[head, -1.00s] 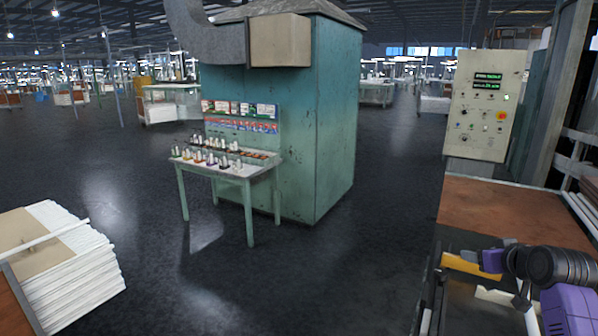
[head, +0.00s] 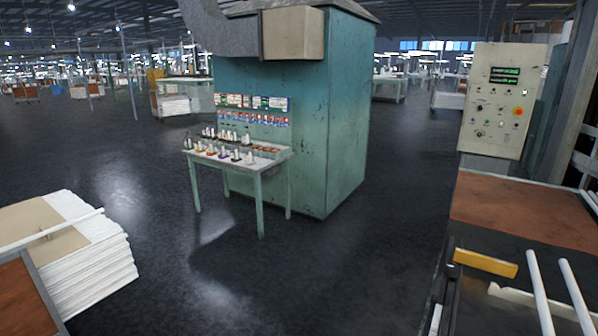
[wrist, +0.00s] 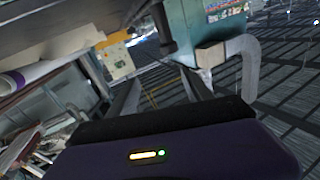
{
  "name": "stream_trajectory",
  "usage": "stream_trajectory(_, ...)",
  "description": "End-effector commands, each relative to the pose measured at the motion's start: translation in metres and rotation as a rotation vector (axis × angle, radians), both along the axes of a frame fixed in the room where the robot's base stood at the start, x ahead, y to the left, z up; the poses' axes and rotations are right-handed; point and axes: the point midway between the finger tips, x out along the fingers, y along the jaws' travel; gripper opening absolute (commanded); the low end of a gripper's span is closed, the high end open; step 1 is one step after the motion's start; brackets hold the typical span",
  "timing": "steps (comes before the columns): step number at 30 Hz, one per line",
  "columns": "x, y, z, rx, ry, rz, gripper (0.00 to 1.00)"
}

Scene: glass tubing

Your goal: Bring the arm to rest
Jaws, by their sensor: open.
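My gripper (wrist: 161,88) shows in the wrist view. Its purple body fills the bottom edge, and its two grey fingers stand apart with nothing between them. The gripper is open and empty. My arm is out of the head view. In the wrist view the picture is strongly tilted, with the teal cabinet (wrist: 187,22) and its grey duct beyond the fingers.
In the head view a dark bench with a brown top (head: 520,212) stands at right. A yellow block (head: 485,263) and white tubes (head: 540,290) lie there below a control panel (head: 503,100). A small table (head: 262,168) stands mid-floor, a white stack (head: 100,262) at left. Floor between is clear.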

Motion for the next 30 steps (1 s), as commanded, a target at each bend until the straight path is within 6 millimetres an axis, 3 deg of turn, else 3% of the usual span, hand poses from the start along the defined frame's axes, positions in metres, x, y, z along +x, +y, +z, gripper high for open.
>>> stream_trajectory(1,-0.020,0.009,-0.003,0.001,0.000,0.007,0.59)
stream_trajectory(9,-0.120,0.047,0.007,-0.019,0.003,0.053,0.59)
stream_trajectory(18,-0.218,0.076,0.010,-0.048,0.132,0.147,0.59)
stream_trajectory(24,-0.264,0.086,-0.007,-0.048,0.265,0.207,0.59)
stream_trajectory(30,-0.281,0.091,-0.017,-0.047,0.315,0.240,0.59)
